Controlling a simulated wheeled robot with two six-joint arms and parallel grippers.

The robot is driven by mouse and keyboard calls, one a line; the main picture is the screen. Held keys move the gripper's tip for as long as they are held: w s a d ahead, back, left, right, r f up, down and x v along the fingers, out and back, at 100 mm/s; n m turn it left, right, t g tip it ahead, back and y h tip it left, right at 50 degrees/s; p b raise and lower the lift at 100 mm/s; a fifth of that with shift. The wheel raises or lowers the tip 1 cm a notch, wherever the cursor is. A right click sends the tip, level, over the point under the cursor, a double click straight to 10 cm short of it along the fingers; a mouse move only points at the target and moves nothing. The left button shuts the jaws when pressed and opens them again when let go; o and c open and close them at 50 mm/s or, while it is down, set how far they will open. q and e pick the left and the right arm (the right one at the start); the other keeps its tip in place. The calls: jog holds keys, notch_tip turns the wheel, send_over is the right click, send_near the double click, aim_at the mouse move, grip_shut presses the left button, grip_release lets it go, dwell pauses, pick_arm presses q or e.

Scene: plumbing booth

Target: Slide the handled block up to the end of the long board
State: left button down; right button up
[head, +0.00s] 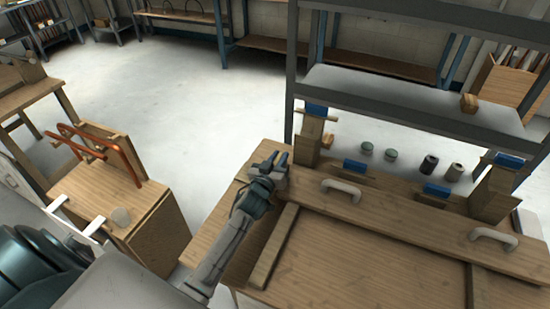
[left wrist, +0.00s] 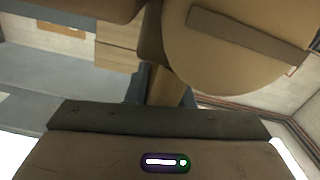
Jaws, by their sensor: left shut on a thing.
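A long wooden board (head: 405,212) with two pale, arched handles (head: 340,189) (head: 492,237) lies across the back of the wooden workbench (head: 213,243). My left gripper (head: 279,164) is at this board's left end, shut on what seems to be the handled block. The gripper hides most of that piece, so I cannot tell its outline or whether it touches the board. In the left wrist view the fingertips and the held piece cannot be made out clearly. My right gripper is in neither view.
Wooden posts with blue tops (head: 308,140) (head: 495,188) stand behind the board. Blue pieces (head: 355,166) (head: 437,191) and several cans (head: 428,165) are also there. A wood strip (head: 274,246) lies on the bench. A wooden cabinet (head: 150,225) with orange clamps (head: 118,148) stands left; open floor lies between.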

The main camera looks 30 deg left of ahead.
pick_arm(q)
jog(key=c, duration=1.3)
grip_release()
jog(key=shift+s, duration=0.15)
jog(key=shift+s+f, duration=0.15)
jog(key=shift+s, duration=0.15)
jog(key=s+b, duration=0.3)
jog(key=s, duration=0.7)
jog(key=shift+d, duration=0.3)
